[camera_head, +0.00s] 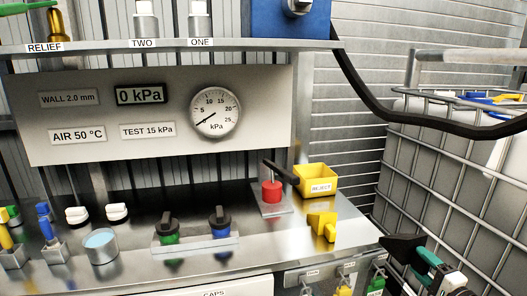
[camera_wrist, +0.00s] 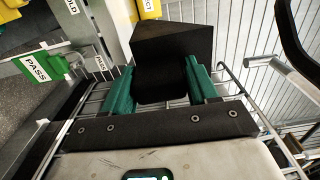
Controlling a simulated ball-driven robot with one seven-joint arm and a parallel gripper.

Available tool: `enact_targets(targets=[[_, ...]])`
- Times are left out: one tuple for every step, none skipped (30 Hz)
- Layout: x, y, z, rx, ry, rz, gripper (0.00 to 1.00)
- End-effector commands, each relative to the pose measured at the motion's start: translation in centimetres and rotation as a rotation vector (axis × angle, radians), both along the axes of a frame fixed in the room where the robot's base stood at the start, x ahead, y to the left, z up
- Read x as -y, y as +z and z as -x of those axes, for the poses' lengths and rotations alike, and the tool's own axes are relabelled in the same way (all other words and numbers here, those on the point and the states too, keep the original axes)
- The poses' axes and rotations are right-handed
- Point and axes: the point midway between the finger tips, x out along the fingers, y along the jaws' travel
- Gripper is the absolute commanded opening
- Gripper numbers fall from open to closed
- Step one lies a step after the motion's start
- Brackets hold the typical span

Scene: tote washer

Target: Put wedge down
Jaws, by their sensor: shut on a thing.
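The wedge (camera_wrist: 178,45) is a black block held between the green fingers of my gripper (camera_wrist: 160,82) in the wrist view. The fingers press on its two sides. In the head view the black wedge (camera_head: 399,246) sticks out from the green-fingered gripper (camera_head: 424,258) at the lower right. It is in the air, just off the right end of the steel bench (camera_head: 345,234) and in front of the wire cage. Nothing shows under it as a support.
A yellow REJECT bin (camera_head: 318,181), a yellow block (camera_head: 322,226) and a red valve (camera_head: 271,191) stand at the bench's right end. Green (camera_head: 167,230) and blue (camera_head: 220,222) knobs sit further left. A caged tank (camera_head: 440,175) stands at right, with a black hose above. Bare steel shows near the front right edge.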

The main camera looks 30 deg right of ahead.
Motion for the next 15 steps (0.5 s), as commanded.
enact_targets(targets=[[-0.9,-0.3,-0.1,0.001,0.008,-0.001,0.00],[-1.2,-0.4,-0.1,0.000,0.009,-0.001,0.00],[-1.7,-0.6,-0.1,0.000,0.011,-0.001,0.00],[-2.0,-0.7,-0.1,0.000,0.013,-0.001,0.00],[-2.3,-0.9,0.0,0.000,0.015,-0.001,0.00],[-2.8,-1.0,0.0,0.000,0.018,0.000,0.00],[-3.2,-1.2,0.0,-0.001,0.021,-0.001,0.00],[-3.8,-1.4,0.0,-0.001,0.023,-0.001,0.00],[-4.4,-1.7,0.0,-0.001,0.026,-0.001,0.00],[-4.9,-1.8,0.0,0.000,0.028,-0.001,0.00],[-5.4,-2.0,0.0,0.000,0.031,-0.001,0.00],[-6.1,-2.3,0.0,-0.001,0.036,-0.002,0.00],[-6.8,-2.6,0.0,0.000,0.040,-0.003,0.00],[-7.5,-2.9,0.0,0.000,0.044,-0.003,0.00],[-8.3,-3.2,0.0,0.000,0.048,-0.003,0.00]])
